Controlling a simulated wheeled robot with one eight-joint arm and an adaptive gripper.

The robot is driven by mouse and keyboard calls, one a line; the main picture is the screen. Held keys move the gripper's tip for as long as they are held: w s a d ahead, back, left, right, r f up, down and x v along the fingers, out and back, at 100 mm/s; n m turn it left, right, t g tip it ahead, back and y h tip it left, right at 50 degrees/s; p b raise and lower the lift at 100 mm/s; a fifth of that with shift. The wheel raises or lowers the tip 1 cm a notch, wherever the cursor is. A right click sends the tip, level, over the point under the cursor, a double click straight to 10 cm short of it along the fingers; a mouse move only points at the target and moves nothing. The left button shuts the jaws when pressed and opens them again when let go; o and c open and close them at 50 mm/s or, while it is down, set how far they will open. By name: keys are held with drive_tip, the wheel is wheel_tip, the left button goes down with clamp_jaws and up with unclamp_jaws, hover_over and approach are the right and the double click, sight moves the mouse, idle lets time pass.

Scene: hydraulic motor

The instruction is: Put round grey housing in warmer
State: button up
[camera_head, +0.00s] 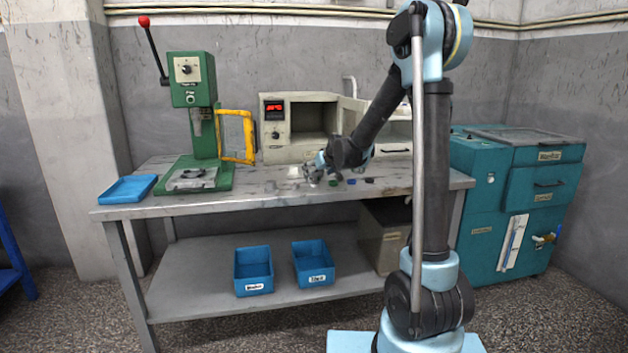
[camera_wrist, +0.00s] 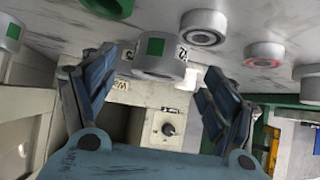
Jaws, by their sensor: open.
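A round grey housing (camera_wrist: 158,58) with a green square mark stands on the worktable in the wrist view, between the tips of my gripper (camera_wrist: 160,80). My gripper is open, with one finger on each side of the housing. I cannot tell whether either finger touches it. In the head view my gripper (camera_head: 318,172) is low over the table and hides most of the housing. The warmer (camera_head: 275,113) is a beige box with a red display at the back of the table. Its door (camera_head: 352,118) stands open and its chamber looks empty.
Several small round parts stand near the gripper, including a ring with a red centre (camera_wrist: 203,38). A green press (camera_head: 192,95) with a yellow guard (camera_head: 249,137) is left of the warmer. A blue tray (camera_head: 127,189) lies at the table's left end.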

sight(315, 174)
drive_tip(key=shift+x, duration=2)
drive_tip(key=c, duration=1.6)
drive_tip(key=shift+o, duration=0.2)
drive_tip(key=shift+r, duration=0.1)
